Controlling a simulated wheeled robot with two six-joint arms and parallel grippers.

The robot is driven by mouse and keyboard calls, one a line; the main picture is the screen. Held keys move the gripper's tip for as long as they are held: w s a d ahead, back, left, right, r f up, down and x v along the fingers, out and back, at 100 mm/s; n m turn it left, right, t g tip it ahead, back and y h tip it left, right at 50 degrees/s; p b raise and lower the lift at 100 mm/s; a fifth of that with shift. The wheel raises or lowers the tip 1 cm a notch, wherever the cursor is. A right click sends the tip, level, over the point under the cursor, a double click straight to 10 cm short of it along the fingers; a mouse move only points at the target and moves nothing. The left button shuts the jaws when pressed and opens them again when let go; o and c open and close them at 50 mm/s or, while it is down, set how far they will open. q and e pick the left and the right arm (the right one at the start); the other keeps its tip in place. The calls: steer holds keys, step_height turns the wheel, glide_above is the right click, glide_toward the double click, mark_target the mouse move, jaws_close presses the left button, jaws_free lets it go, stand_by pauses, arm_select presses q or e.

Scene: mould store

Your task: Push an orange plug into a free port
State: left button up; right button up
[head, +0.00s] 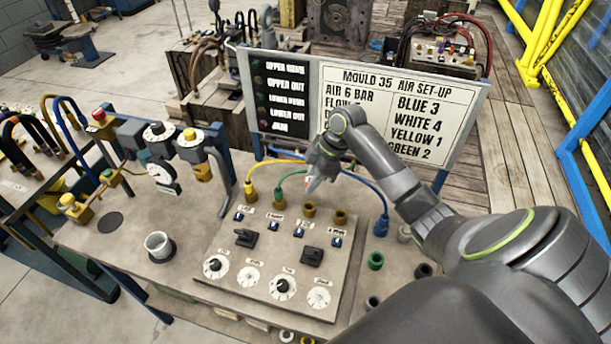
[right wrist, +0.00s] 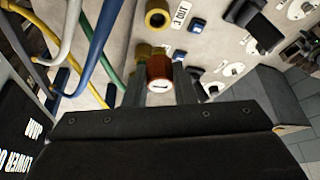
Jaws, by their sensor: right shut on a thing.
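My right gripper (head: 312,180) is above the back edge of the port panel (head: 228,262). In the right wrist view its two fingers are shut on an orange plug (right wrist: 160,68), which has a pale mark on its end. Two brass ports, a left one (head: 309,210) and a right one (head: 340,216), look empty in the panel's back row. A yellow plug (head: 250,190) and a green plug (head: 279,205) sit in the row's left ports. A brass port (right wrist: 157,17) shows open in the right wrist view. I cannot tell whether the orange plug touches a port. My left gripper is out of view.
A blue plug (head: 381,226) on a blue hose stands right of the panel. Loose rings, one green (head: 376,261), lie nearby. A sign board (head: 455,110) stands close behind my right gripper. A metal cup (head: 158,245) and gauges stand at the left.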

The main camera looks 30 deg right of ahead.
steer(key=shift+s+f+b, duration=0.2)
steer(key=shift+f+b, duration=0.45)
steer(key=shift+f, duration=0.1)
steer(key=f+b, duration=0.2)
steer(key=shift+w+f, duration=0.25)
steer(key=shift+f, duration=0.05)
steer(key=shift+f+b, duration=0.2)
steer(key=shift+b, duration=0.1)
steer(key=shift+f, duration=0.35)
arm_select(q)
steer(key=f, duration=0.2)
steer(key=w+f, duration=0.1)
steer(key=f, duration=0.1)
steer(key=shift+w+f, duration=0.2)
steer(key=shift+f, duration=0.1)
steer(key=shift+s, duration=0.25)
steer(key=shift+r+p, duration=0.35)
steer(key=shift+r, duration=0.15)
arm_select(e)
steer(key=shift+f, duration=0.15)
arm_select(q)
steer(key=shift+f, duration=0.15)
arm_select(e)
steer(key=shift+f, duration=0.55)
steer(key=shift+f, duration=0.15)
